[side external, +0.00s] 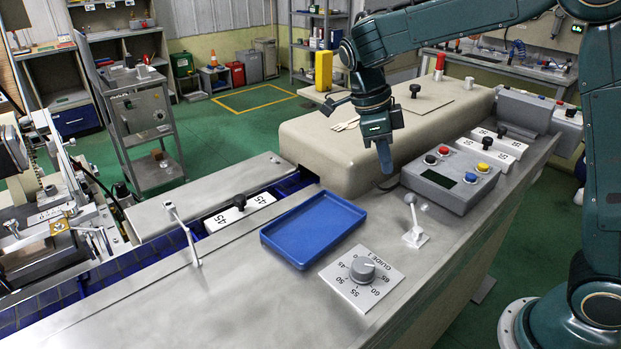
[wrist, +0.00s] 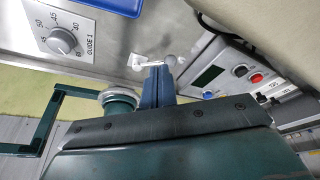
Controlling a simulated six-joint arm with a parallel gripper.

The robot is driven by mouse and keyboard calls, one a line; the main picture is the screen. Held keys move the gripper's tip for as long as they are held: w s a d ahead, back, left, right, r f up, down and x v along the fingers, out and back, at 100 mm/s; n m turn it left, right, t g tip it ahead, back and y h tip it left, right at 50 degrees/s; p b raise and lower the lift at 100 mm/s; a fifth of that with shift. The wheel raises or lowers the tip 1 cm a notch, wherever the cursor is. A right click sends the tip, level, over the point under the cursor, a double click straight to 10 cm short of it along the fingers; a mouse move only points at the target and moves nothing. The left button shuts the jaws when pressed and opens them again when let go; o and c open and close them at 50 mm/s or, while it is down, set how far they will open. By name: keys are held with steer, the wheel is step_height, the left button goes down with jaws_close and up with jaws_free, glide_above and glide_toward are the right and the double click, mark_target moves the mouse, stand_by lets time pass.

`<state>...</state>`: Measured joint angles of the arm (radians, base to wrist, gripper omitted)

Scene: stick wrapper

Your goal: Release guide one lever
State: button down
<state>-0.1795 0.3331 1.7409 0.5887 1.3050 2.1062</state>
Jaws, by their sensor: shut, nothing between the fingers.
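A small lever (side external: 413,225) with a round pale knob and a white base plate stands on the grey bench top, to the right of the GUIDE 1 dial plate (side external: 345,284). Its knob is up, and the arm leans slightly. My gripper (side external: 386,172) is shut and empty, pointing down above the bench, behind and left of this lever in the side view. In the wrist view the lever (wrist: 150,62) lies just beyond my fingertips (wrist: 157,72), its knob close to them in the picture; I cannot tell whether they touch.
A blue tray (side external: 313,228) lies left of my gripper. A grey control box (side external: 450,178) with coloured buttons stands close on the right. A beige housing (side external: 335,150) rises behind. Number 45 block (side external: 240,212) sits on the conveyor.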

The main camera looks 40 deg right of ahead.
steer(key=shift+v, duration=2.25)
steer(key=shift+r, duration=0.1)
